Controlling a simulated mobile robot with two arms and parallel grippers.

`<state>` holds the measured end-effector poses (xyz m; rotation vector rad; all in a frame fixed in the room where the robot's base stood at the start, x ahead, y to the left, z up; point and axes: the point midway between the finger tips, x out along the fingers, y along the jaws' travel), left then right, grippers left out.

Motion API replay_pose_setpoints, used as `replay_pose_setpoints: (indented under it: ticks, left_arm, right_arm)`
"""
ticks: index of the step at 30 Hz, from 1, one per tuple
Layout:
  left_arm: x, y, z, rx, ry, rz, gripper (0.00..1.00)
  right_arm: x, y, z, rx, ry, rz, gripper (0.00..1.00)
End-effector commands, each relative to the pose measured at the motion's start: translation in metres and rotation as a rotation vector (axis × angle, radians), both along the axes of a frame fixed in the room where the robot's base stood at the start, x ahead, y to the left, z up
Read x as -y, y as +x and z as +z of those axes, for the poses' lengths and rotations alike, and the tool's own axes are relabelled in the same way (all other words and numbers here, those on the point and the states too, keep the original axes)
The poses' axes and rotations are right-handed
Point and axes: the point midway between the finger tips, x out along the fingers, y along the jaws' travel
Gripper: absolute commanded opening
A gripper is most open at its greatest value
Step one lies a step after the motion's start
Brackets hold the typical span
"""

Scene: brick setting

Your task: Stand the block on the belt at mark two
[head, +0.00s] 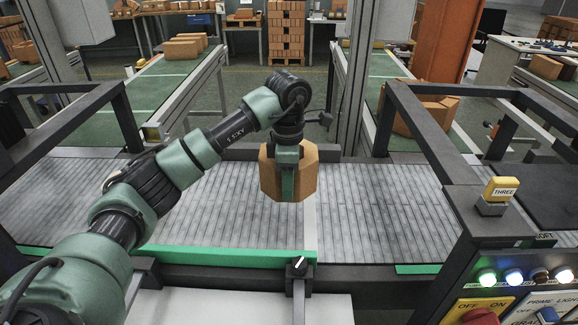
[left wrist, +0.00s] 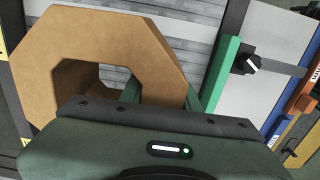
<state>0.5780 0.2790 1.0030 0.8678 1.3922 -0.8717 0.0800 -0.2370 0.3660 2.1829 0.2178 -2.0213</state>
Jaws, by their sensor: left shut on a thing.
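No label reading two is legible. My right gripper is out of view.
A green rail (head: 225,257) and a black knob (head: 298,266) line the belt's near edge. Dark frames (head: 420,140) stand at both sides. The belt left and right of the block is clear.

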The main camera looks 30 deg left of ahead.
Motion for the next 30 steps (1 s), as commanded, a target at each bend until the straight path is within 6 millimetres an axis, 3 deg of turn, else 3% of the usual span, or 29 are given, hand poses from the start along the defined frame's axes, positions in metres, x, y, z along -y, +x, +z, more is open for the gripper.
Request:
replay_pose_setpoints:
  ticks: [9,17,26,30]
  left_arm:
    - [0.000,0.001,-0.052,0.007,-0.002,0.001,0.00]
    - [0.000,0.002,-0.066,0.008,-0.001,0.001,0.00]
    - [0.001,0.001,-0.101,0.007,-0.002,0.000,0.00]
    - [0.000,0.002,-0.104,0.009,-0.001,0.000,0.00]
  right_arm:
    - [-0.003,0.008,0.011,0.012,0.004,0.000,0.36]
    - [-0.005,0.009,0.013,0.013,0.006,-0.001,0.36]
    - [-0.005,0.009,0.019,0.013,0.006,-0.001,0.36]
    - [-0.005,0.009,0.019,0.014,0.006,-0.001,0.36]
